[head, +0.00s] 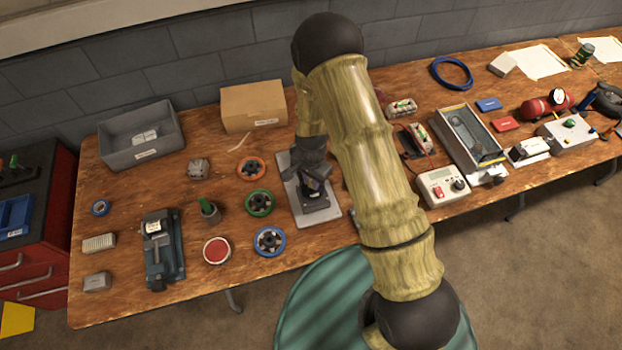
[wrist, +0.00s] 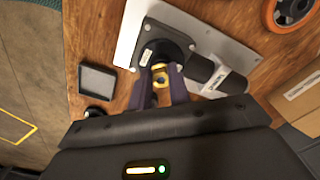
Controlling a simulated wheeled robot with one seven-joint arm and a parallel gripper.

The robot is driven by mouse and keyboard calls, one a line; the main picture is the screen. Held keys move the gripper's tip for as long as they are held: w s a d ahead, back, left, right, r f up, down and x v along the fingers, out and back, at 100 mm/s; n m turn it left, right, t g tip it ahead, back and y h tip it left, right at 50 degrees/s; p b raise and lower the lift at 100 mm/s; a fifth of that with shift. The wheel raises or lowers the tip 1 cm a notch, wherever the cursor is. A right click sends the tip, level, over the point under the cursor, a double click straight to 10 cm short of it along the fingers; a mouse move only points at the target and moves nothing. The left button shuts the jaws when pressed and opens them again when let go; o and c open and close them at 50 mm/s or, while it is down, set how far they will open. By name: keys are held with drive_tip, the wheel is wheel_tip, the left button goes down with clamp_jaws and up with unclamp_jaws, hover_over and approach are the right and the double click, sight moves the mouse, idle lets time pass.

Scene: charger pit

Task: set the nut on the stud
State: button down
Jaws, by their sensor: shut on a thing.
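My gripper (wrist: 158,92) is shut on a small brass-coloured nut (wrist: 160,69) in the wrist view, with its dark fingers on either side of it. The nut is at the near edge of a black round fixture (wrist: 168,44) that stands on a light grey plate (wrist: 130,36). I cannot make out the stud, and I cannot tell whether the nut touches the fixture. In the head view my gripper (head: 313,183) is low over the grey plate (head: 328,216), and my wrist and fingers hide the nut.
Orange (head: 251,168), green (head: 260,202) and blue (head: 269,241) ringed parts lie left of the plate. A cardboard box (head: 253,106) stands behind. A vise (head: 163,250) and a grey bin (head: 141,134) are further left. A white meter (head: 443,187) stands to the right.

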sight(311, 187)
drive_tip(key=shift+f, duration=0.25)
drive_tip(key=c, duration=1.2)
unclamp_jaws()
drive_tip(key=shift+w, duration=0.1)
drive_tip(key=shift+c, duration=0.2)
drive_tip(key=shift+r, duration=0.15)
wheel_tip(311, 187, up, 17)
drive_tip(key=b, duration=0.2)
drive_tip(key=shift+b, duration=0.4)
drive_tip(key=shift+r, duration=0.1)
